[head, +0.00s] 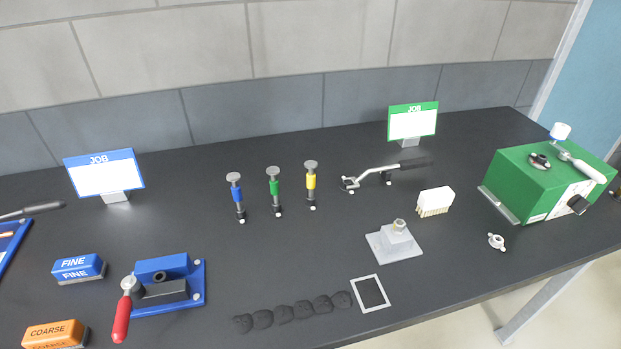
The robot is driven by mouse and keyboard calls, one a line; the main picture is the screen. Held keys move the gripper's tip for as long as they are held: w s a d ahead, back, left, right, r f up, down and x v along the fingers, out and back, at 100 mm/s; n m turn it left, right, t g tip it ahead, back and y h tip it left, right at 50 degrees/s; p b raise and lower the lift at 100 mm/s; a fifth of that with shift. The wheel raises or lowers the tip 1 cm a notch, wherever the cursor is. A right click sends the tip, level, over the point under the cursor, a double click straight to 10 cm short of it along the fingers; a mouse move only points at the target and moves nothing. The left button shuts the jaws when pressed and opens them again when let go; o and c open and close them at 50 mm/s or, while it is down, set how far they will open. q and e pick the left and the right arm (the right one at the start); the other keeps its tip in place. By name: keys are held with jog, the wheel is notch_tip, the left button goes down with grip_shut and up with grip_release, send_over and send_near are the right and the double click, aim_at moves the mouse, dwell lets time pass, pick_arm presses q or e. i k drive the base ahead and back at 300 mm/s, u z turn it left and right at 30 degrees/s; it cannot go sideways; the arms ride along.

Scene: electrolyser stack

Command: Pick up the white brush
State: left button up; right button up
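The white brush (434,200) stands on the dark table, right of the middle in the head view. It is a small white block with tan bristles pointing down onto the table. Nothing touches it, and it is fully visible. Neither my left nor my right gripper shows in the head view.
Bare table (465,180) separates brush and machine.

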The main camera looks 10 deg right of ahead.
aim_at(432, 202)
jog(key=z, duration=1.3)
